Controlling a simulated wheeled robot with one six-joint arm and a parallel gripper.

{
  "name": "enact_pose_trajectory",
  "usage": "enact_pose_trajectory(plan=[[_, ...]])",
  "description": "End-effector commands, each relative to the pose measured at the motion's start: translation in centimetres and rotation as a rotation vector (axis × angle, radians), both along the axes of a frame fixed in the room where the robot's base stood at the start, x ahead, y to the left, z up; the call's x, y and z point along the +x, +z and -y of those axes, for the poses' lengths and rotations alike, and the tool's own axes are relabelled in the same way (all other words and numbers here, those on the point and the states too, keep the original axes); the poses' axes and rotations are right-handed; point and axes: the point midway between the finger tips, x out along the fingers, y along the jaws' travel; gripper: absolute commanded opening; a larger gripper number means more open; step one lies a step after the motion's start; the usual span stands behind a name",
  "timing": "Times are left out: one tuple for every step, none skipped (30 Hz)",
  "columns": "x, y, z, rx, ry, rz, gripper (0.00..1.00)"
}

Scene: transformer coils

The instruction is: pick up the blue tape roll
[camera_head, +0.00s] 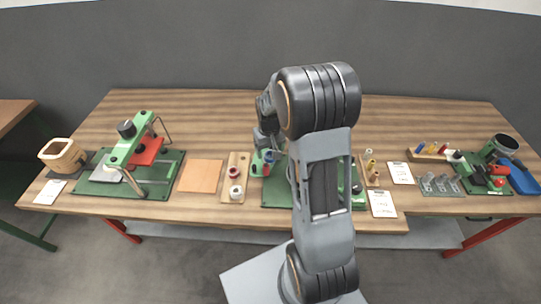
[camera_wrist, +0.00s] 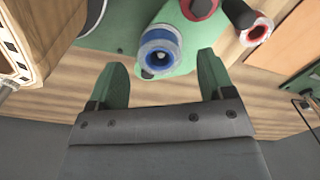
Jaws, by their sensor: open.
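The blue tape roll (camera_wrist: 160,42) shows in the wrist view as a blue ring with a pale rim and a dark centre, on a green base. My gripper (camera_wrist: 162,64) has its two green fingers apart, with the roll's near part in the gap between the tips. I see no finger touching it; the depth between them is hard to judge. In the head view a small blue spot (camera_head: 268,156) at a green stand, beside my arm, looks like the roll. My gripper's tips are hard to make out there.
Close by in the wrist view are a red-rimmed roll (camera_wrist: 199,8) and a red-and-white roll (camera_wrist: 256,28). In the head view a wooden strip (camera_head: 228,191) with rolls and an orange mat (camera_head: 201,175) lie left of the stand. A green press (camera_head: 128,150) stands further left.

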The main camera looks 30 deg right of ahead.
Motion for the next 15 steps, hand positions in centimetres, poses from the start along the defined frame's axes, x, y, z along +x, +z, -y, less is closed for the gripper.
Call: enact_pose_trajectory(plan=[[-0.1, -0.5, 0.0, 0.001, 0.0, -0.004, 0.75], [-0.2, -1.0, 0.0, 0.001, 0.0, -0.005, 0.75], [-0.1, -1.5, 0.0, 0.0, 0.0, -0.003, 0.75], [-0.1, -1.8, 0.0, 0.0, 0.0, -0.003, 0.75], [-0.1, -2.1, 0.0, 0.0, 0.0, -0.002, 0.75], [-0.1, -2.4, 0.0, 0.0, 0.0, -0.001, 0.75], [-0.1, -2.6, 0.0, 0.0, 0.0, -0.001, 0.75], [-0.1, -2.7, 0.0, 0.0, 0.0, -0.001, 0.75], [-0.1, -2.9, 0.0, 0.0, 0.0, 0.0, 0.75], [-0.1, -2.9, 0.0, 0.0, 0.0, 0.0, 0.75], [-0.1, -2.9, 0.0, 0.0, 0.0, 0.001, 0.75], [-0.1, -3.0, 0.0, 0.0, 0.0, 0.001, 0.75], [-0.1, -3.0, 0.0, 0.0, 0.0, 0.001, 0.75], [-0.1, -3.0, 0.0, 0.0, 0.0, 0.001, 0.75], [-0.1, -3.0, 0.0, 0.0, 0.0, 0.001, 0.75]])
